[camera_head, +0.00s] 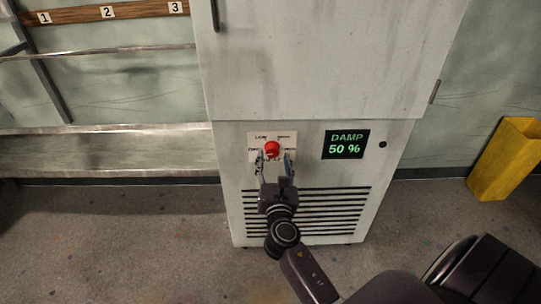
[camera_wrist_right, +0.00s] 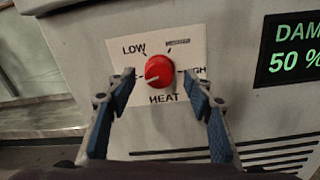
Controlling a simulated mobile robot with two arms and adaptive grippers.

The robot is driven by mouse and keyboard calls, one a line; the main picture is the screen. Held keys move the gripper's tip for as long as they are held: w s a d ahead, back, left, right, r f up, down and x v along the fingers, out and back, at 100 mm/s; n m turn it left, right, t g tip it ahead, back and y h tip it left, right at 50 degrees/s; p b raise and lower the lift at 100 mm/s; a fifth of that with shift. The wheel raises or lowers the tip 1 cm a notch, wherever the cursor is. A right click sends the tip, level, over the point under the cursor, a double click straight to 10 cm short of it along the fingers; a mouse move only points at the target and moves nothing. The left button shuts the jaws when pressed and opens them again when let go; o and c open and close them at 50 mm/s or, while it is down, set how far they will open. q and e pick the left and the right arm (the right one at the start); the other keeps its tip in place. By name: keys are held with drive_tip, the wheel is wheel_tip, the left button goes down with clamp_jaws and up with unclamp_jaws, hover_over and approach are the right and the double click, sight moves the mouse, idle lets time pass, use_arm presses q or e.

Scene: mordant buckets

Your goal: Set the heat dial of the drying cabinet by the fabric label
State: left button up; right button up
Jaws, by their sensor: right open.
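The red heat dial (camera_head: 272,148) is on a pale plate on the drying cabinet (camera_head: 310,60). In the right wrist view the dial (camera_wrist_right: 159,69) has a light pointer mark at its left, aimed left and slightly down. LOW is at upper left of the plate, HIGH at right and HEAT below; other markings are partly hidden or too small to read. My right gripper (camera_head: 274,157) is open in front of the dial, one finger on each side; whether they touch it is unclear. I see no fabric label. My left gripper is not in view.
A green display (camera_head: 345,144) right of the dial reads DAMP 50 %. Vent slots (camera_head: 330,205) lie below. A metal shelf (camera_head: 110,153) and a numbered wooden rail (camera_head: 130,10) are at left. A yellow bin (camera_head: 506,158) stands at right.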

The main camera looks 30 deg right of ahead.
sight(273, 154)
drive_tip(key=shift+x, duration=1.5)
drive_tip(key=shift+c, duration=0.6)
drive_tip(key=c, duration=1)
